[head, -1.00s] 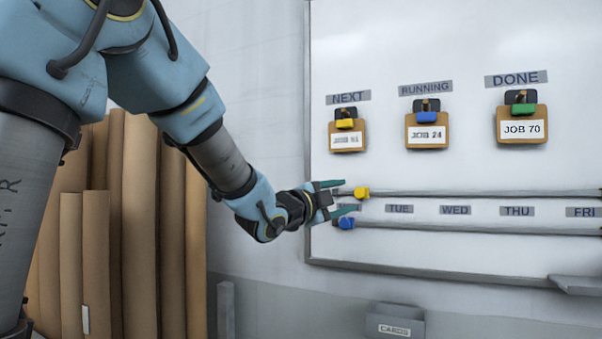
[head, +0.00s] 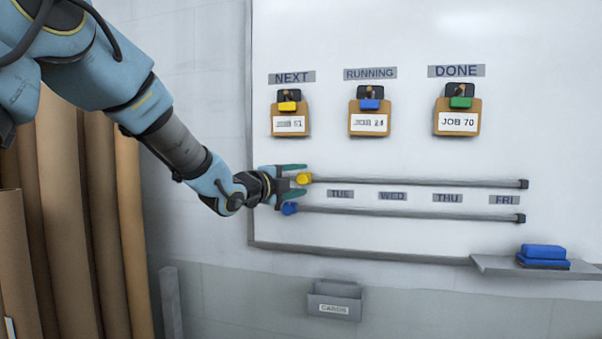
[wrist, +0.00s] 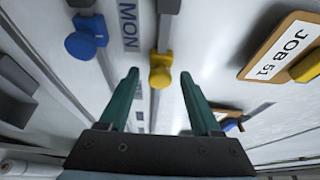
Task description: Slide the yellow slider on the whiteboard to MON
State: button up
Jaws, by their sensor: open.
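The yellow slider (head: 304,179) sits near the left end of the upper rail (head: 420,182), up and left of the TUE label (head: 340,194). My gripper (head: 306,181) is open, its green fingers above and below the slider. In the wrist view, the yellow slider (wrist: 161,72) shows between the spread fingertips of my gripper (wrist: 159,76), with gaps on both sides. The MON label (wrist: 129,25) shows between the rails there, beside the yellow slider's rail; my gripper hides it in the head view.
A blue slider (head: 289,208) sits on the lower rail (head: 420,213), close below my gripper. Job cards hang above on the whiteboard (head: 560,130). A tray (head: 495,265) with blue erasers (head: 543,253) juts out at lower right. A cards box (head: 334,300) is below; brown rolls (head: 100,200) stand left.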

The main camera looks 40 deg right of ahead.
jog(key=shift+w+d, duration=0.1)
jog(key=shift+d, duration=0.6)
jog(key=shift+c, duration=0.4)
grip_shut()
dwell(0.6)
